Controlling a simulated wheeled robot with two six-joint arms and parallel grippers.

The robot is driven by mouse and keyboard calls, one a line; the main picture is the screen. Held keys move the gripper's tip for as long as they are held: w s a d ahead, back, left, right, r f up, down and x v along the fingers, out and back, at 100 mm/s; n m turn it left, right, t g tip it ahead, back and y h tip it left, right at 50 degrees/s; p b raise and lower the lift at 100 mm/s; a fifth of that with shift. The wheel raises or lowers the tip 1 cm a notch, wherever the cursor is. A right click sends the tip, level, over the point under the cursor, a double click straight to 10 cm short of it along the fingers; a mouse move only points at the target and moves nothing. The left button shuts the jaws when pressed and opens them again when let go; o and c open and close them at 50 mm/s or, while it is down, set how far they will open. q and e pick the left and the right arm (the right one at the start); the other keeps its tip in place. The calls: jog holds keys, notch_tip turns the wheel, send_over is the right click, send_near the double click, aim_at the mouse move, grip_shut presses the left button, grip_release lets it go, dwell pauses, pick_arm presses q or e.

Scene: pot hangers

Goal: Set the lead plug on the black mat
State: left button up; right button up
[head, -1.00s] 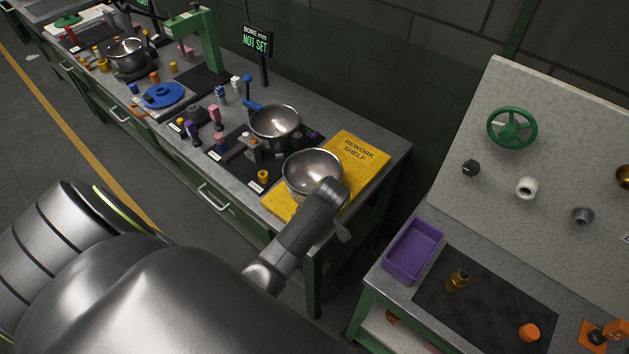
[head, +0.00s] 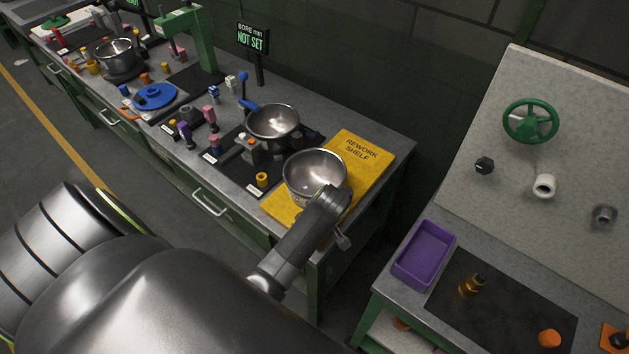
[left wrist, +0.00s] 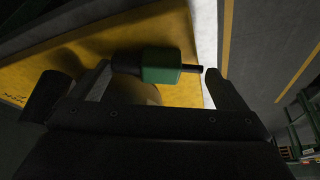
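My left gripper (head: 343,240) hangs at the front edge of the yellow rework shelf (head: 362,150). In the left wrist view its fingers (left wrist: 158,75) are wide apart. A green block with dark ends (left wrist: 160,66) lies between the fingertips over the yellow surface; I see no clear grip on it. My arm hides that spot in the head view. A black mat (head: 500,308) lies on the right-hand table; another dark mat (head: 232,168) lies on the left bench. I cannot tell for sure which item is the lead plug. My right gripper is not in view.
A steel bowl (head: 315,175) stands on the yellow shelf beside my gripper, with a steel pan (head: 273,124) behind. A brass fitting (head: 472,286) and an orange knob (head: 549,338) stand on the right mat. A purple tray (head: 424,254) sits left of it. A floor gap separates the tables.

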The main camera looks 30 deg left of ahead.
pick_arm(q)
jog(key=shift+c, duration=1.2)
jog(key=shift+s+r+b, duration=0.15)
jog(key=shift+r+b, duration=0.1)
jog(key=shift+b, duration=0.2)
jog(key=r+b, duration=0.1)
jog(key=r, duration=0.5)
jog(key=shift+s+a+r+b, duration=0.1)
jog(key=shift+s+r+b, duration=0.15)
jog(key=shift+b, duration=0.1)
jog(key=s+a+b, duration=0.1)
jog(key=s+b, duration=0.3)
jog(key=s, duration=1.5)
jog(key=shift+a, duration=0.2)
